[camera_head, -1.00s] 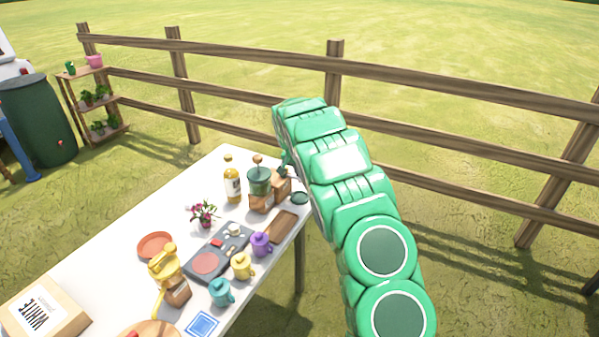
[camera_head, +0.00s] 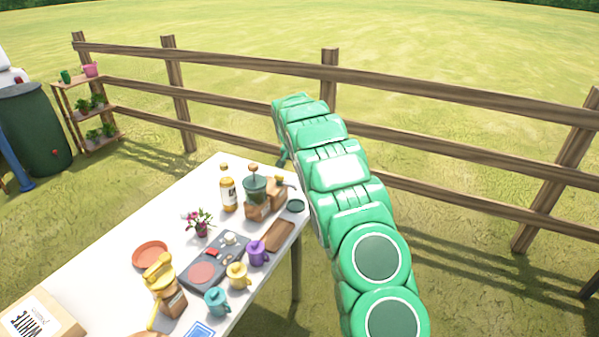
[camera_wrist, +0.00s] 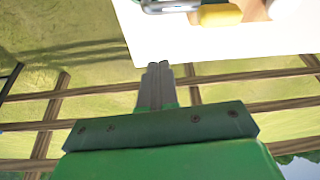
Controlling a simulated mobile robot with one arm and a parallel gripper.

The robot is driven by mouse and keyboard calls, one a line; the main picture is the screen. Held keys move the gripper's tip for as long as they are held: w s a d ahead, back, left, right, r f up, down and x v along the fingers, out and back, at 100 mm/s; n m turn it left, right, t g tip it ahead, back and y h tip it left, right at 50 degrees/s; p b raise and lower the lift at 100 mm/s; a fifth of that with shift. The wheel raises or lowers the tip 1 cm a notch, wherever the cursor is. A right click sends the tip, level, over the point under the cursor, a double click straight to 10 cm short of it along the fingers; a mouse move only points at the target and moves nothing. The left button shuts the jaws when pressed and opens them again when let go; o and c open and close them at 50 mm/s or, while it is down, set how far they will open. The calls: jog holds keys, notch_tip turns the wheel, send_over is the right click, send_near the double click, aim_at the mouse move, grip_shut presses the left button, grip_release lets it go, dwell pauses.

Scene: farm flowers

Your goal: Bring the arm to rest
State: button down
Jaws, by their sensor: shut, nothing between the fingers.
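My green arm reaches out from the lower right of the head view, to the right of the white table (camera_head: 118,262). My gripper (camera_wrist: 159,68) shows in the wrist view with its two grey fingers together and nothing between them. In the head view the fingers are hidden behind the arm.
The table holds a bottle (camera_head: 228,194), a green grinder (camera_head: 256,189), flowers (camera_head: 200,222), a hob (camera_head: 214,260), a purple mug (camera_head: 257,254), a yellow mug (camera_head: 237,276) and a teal mug (camera_head: 217,301). A wooden fence (camera_head: 420,88) runs behind. Grass on the right is clear.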

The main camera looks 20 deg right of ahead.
jog(key=s+a+r+n+g, duration=0.1)
jog(key=s+a+r, duration=0.1)
jog(key=s+r, duration=0.65)
jog(key=s+a+r+g, duration=0.1)
jog(key=s+a+r, duration=0.1)
jog(key=s+r, duration=0.7)
jog(key=s+a+r+n, duration=0.2)
jog(key=s+a, duration=0.1)
jog(key=s, duration=1.5)
jog(key=s+a+f+n+g+y, duration=0.1)
jog(key=s+a, duration=0.1)
jog(key=s, duration=0.8)
jog(key=s+a+f+n+g, duration=0.1)
jog(key=s+a+n, duration=0.1)
jog(key=s, duration=0.9)
jog(key=s+a+f+n+g+y, duration=0.1)
jog(key=s+a, duration=0.3)
jog(key=s, duration=0.6)
jog(key=shift+s+a+f+n+y, duration=0.2)
jog(key=shift+a+f+n+y, duration=0.15)
jog(key=shift+f, duration=0.25)
jog(key=shift+d, duration=0.1)
